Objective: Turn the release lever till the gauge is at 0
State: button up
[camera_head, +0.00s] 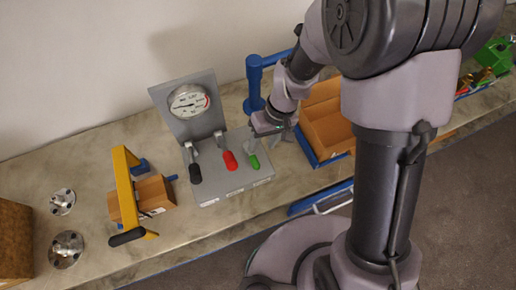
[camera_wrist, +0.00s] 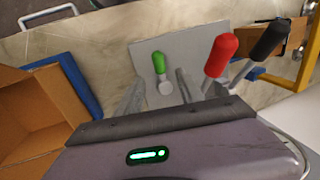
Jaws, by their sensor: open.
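The gauge (camera_head: 189,102) is a round white dial on the upright back plate of a grey panel; its reading is too small to make out. Three levers stand on the panel's base: black (camera_head: 195,173), red (camera_head: 230,161) and green (camera_head: 254,161). Any labels that tell which is the release lever are unreadable. My gripper (camera_head: 266,137) is open just above and behind the green lever. In the wrist view the green lever (camera_wrist: 158,62) shows between my two fingers (camera_wrist: 158,90), with no clear contact. The red lever (camera_wrist: 222,54) and black lever (camera_wrist: 271,37) lie to the right.
A yellow frame (camera_head: 125,190) with a cardboard box stands left of the panel. A blue post (camera_head: 254,88) stands behind my gripper, and an open cardboard box (camera_head: 325,125) sits to the right. Metal flanges (camera_head: 66,248) lie at the left.

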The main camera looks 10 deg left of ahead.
aim_at(256, 160)
jog(key=b+x, duration=0.2)
jog(key=x, duration=0.7)
jog(key=shift+d, duration=0.1)
jog(key=shift+c, duration=0.5)
grip_shut()
dwell(0.5)
